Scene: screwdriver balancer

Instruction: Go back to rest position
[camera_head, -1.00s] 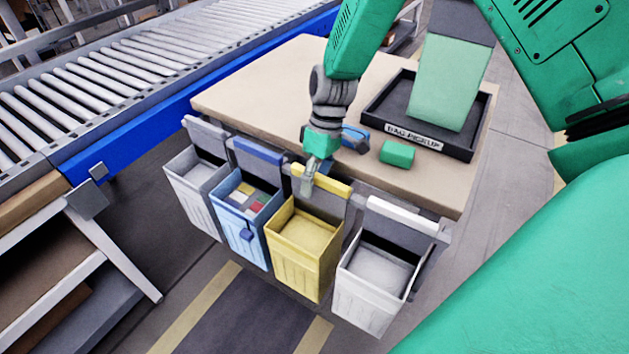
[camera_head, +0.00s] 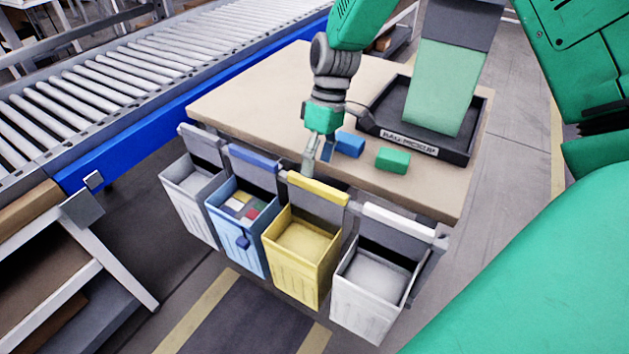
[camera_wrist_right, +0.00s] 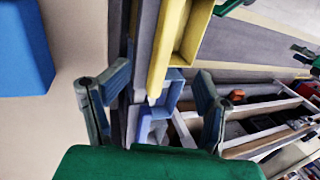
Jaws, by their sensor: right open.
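My right gripper (camera_head: 318,158) hangs over the front edge of the table (camera_head: 250,85), just behind the yellow bin (camera_head: 303,243). In the right wrist view the two fingers of my right gripper (camera_wrist_right: 160,80) stand apart with nothing between them. A blue block (camera_head: 350,143) lies on the table just right of the gripper; it also shows at the upper left of the right wrist view (camera_wrist_right: 25,50). A green block (camera_head: 393,160) lies further right. My left gripper is not in view.
A grey bin (camera_head: 193,190), a blue bin (camera_head: 238,225) with several coloured pieces and a white bin (camera_head: 372,285) hang along the table front. A black tray (camera_head: 465,145) with a green bag (camera_head: 440,85) stands at the right. A roller conveyor (camera_head: 130,75) runs behind left.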

